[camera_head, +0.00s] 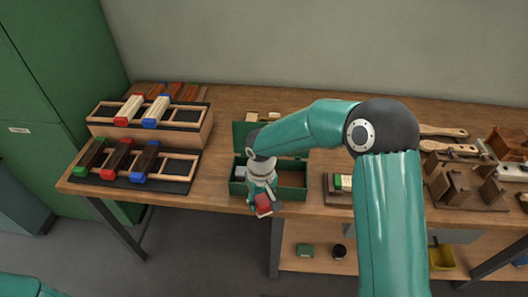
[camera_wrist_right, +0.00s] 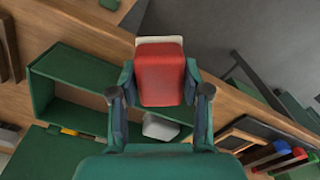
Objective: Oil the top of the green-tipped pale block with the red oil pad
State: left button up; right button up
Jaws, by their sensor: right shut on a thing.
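The red oil pad (camera_head: 263,206) is held between the fingers of my right gripper (camera_head: 262,198). In the right wrist view the pad (camera_wrist_right: 160,78) is a red block with a pale layer on its far side, and the right gripper (camera_wrist_right: 160,103) is shut on it. The pad is at the front edge of the green box, over the table's edge. The green-tipped pale block (camera_head: 345,182) lies in a wooden holder (camera_head: 333,197) to the right of the box, partly hidden by my right arm. My left gripper is not in view.
The open green box (camera_head: 292,193) stands on the wooden table (camera_head: 225,135); a whitish thing (camera_wrist_right: 160,127) lies in it. Racks with coloured-tipped blocks (camera_head: 129,109) stand on the left. Brushes (camera_head: 443,131) and wooden fixtures (camera_head: 455,187) crowd the right.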

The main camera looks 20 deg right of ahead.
jog(key=shift+w+a, duration=0.15)
jog(key=shift+w, duration=0.05)
